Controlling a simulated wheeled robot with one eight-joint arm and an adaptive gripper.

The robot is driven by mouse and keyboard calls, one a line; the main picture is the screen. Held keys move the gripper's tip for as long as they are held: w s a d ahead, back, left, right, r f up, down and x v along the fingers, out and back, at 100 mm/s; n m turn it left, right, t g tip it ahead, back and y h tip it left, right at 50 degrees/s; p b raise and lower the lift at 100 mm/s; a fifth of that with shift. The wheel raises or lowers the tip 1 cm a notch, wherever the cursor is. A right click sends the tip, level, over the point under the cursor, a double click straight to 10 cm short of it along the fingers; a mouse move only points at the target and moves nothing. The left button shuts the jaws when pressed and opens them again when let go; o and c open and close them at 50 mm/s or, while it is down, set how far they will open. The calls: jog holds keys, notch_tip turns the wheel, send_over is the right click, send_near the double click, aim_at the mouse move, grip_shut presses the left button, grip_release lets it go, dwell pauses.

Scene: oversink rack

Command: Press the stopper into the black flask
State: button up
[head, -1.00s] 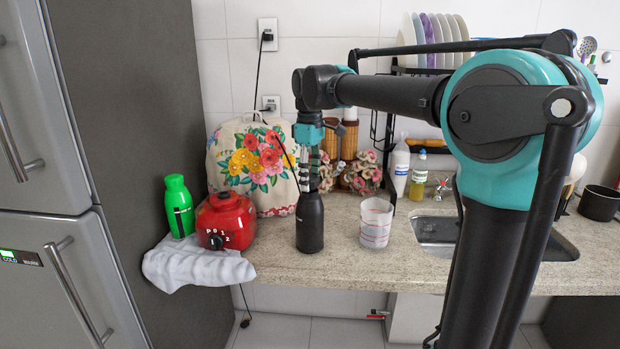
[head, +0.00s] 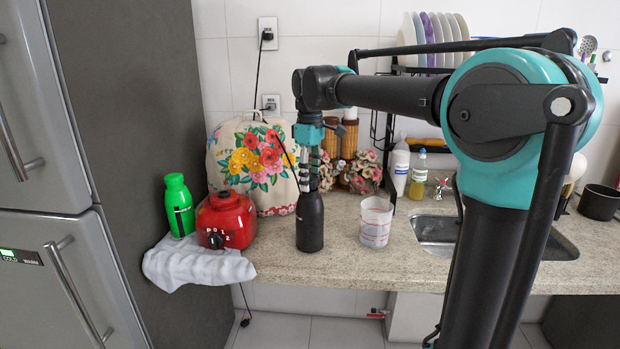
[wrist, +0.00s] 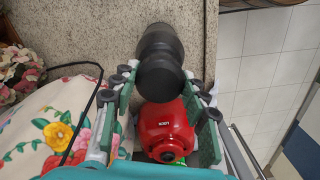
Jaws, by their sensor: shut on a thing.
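The black flask (head: 310,228) stands upright on the stone counter near its front edge. In the wrist view the flask body (wrist: 160,42) shows just beyond a round dark stopper (wrist: 160,78). My gripper (head: 309,187) points down directly over the flask, with its fingertips at the flask's top. In the wrist view my gripper (wrist: 165,82) has a finger on each side of the stopper and is shut on it. The stopper lines up with the flask's neck. How deep it sits in the neck is hidden.
A red appliance (head: 226,220) and a green bottle (head: 178,205) stand left, by a white cloth (head: 198,264). A clear measuring cup (head: 376,222) stands close right of the flask. A flowered cover (head: 250,165) is behind. The sink (head: 440,232) is further right.

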dwell(0.3)
jog(key=o, duration=1)
jog(key=shift+o, duration=0.6)
jog(key=o, duration=0.4)
jog(key=shift+r, duration=3.5)
